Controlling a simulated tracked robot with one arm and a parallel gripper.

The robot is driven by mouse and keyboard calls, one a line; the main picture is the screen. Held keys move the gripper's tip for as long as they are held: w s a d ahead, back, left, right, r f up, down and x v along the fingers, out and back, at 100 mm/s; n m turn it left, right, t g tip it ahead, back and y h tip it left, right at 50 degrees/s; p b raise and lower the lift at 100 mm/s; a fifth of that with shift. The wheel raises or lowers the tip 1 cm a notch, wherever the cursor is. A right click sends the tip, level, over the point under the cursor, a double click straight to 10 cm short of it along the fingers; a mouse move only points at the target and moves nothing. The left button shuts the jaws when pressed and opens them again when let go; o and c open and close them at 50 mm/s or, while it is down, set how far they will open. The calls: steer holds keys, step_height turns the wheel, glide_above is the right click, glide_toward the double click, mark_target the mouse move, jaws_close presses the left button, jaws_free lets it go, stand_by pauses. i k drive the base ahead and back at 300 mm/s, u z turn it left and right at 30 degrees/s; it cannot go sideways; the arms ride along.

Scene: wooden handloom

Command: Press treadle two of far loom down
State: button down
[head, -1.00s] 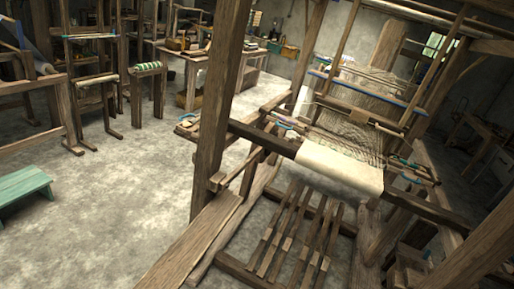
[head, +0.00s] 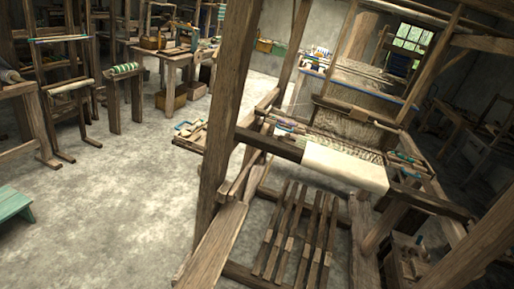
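A large wooden loom (head: 227,120) fills the right half of the head view, with a cream cloth (head: 345,168) wound on its front beam. Under the cloth, several narrow wooden treadles (head: 289,243) lie side by side, sloping near the floor inside the loom's lower frame. All look about equally low, and I see no numbers on them. Other loom-like frames (head: 75,110) stand at the left, and I cannot tell from this view alone which loom is the far one. My gripper is not in view, and nothing is seen touching the treadles.
A plank bench (head: 215,245) runs along the loom's front left, beside the thick post. A low tray with small items (head: 190,133) is behind that post. A green stool (head: 14,203) is at the left edge. The concrete floor (head: 120,205) between is clear.

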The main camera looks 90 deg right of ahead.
mark_target(316, 259)
steer(key=z, duration=3.3)
steer(key=k, duration=0.9)
steer(key=i, duration=1.05)
steer(key=u, duration=0.05)
